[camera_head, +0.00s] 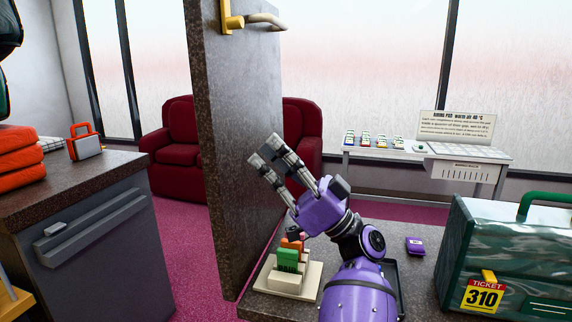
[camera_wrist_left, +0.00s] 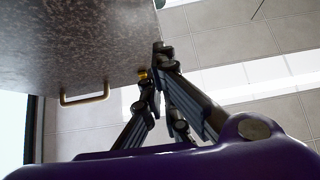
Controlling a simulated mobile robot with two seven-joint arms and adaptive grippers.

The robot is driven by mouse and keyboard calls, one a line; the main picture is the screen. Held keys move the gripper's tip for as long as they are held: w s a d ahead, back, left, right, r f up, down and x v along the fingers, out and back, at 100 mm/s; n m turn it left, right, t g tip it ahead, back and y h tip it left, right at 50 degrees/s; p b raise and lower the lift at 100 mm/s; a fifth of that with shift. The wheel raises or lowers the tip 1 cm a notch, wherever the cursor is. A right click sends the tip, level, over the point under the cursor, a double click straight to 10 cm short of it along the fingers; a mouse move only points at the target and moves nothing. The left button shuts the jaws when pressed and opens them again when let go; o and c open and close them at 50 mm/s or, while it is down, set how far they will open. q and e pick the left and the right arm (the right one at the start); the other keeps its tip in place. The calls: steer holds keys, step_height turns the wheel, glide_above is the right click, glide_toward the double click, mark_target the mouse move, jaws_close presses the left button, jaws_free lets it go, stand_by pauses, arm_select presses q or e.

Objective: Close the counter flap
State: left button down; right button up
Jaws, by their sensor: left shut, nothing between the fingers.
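The counter flap (camera_head: 238,140) is a brown speckled panel standing upright between two counters, with a brass handle (camera_head: 255,20) near its top edge. In the left wrist view the flap (camera_wrist_left: 75,45) fills the upper left, and its handle (camera_wrist_left: 85,97) shows below. My left gripper (camera_head: 265,158) is shut and empty, in front of the flap's right side in the head view. In the wrist view its fingers (camera_wrist_left: 155,75) lie beside the flap's corner; I cannot tell whether they touch it. My right gripper is not in view.
Pink floor (camera_head: 185,245) shows between the counters.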

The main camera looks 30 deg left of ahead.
arm_select(q)
steer(key=s+a+r+p, duration=0.1)
steer(key=a, duration=0.5)
steer(key=shift+r, duration=0.4)
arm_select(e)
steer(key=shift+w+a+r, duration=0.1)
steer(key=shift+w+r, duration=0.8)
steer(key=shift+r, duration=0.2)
arm_select(q)
steer(key=shift+s, duration=0.1)
